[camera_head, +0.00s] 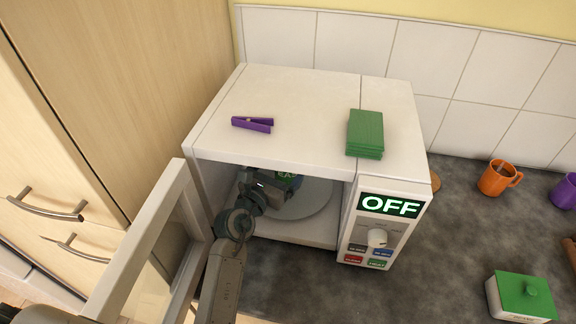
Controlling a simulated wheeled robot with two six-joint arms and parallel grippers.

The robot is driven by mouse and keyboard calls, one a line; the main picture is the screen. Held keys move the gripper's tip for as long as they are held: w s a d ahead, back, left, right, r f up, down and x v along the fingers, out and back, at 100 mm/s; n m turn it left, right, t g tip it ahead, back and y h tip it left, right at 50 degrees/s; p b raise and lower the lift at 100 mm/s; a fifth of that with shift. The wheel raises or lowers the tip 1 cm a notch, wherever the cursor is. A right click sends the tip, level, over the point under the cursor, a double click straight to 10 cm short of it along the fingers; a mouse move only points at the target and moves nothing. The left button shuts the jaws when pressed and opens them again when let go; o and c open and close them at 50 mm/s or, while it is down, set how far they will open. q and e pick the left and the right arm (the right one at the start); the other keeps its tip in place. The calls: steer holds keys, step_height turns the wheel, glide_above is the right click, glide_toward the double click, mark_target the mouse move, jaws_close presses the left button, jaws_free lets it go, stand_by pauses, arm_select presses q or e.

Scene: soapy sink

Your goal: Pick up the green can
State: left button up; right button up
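A green can (290,180) with markings on it is inside the open microwave (295,115), on the round turntable plate (308,202). Only part of the can shows, because the microwave's top edge and my gripper hide the rest. My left arm comes in from below, past the open door. My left gripper (273,188) is inside the microwave, right beside the can on its left. I cannot tell whether its fingers touch or close on the can. My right gripper is not in view.
The microwave door (150,240) stands open at the left. A purple clip-like thing (252,124) and a green stack (366,133) lie on top. An orange mug (494,179), a purple mug (567,192) and a green-lidded box (521,297) are at the right. The counter between is clear.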

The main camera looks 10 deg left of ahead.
arm_select(q)
steer(key=x, duration=0.3)
steer(key=shift+w+d+p, duration=0.2)
steer(key=shift+w+p, duration=0.15)
steer(key=shift+s, duration=0.15)
steer(key=c, duration=1.4)
steer(key=shift+r, duration=0.1)
steer(key=shift+r, duration=0.15)
